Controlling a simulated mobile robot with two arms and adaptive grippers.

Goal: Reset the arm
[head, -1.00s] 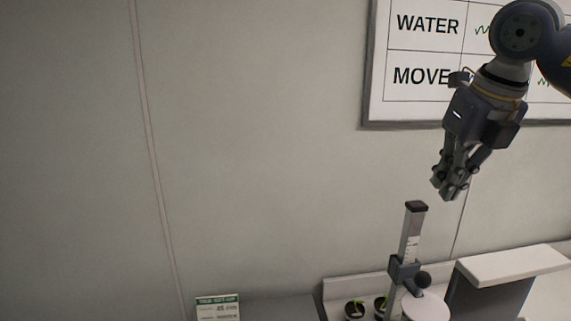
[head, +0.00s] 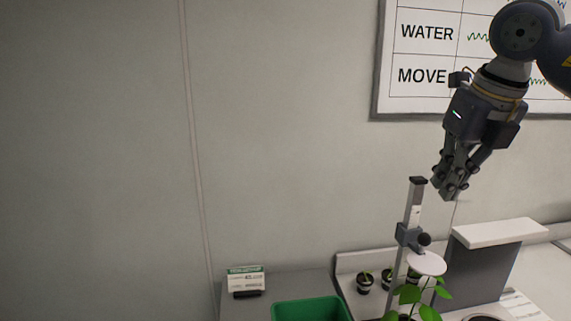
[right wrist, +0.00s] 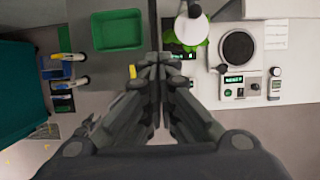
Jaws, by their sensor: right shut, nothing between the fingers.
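My right gripper (head: 452,190) hangs at the upper right of the head view, fingers down, in front of the wall. Its fingers are shut with nothing between them. In the right wrist view the closed fingers (right wrist: 160,70) point over the bench, between a green tray and the instruments. My left gripper is in neither view.
A ruled stand (head: 412,215) with a white disc (head: 427,264) rises below my right gripper, near a leafy plant (head: 412,295). A green tray (head: 308,309), a small sign (head: 245,280) and small pots (head: 365,280) sit on the bench. A whiteboard (head: 425,55) hangs behind.

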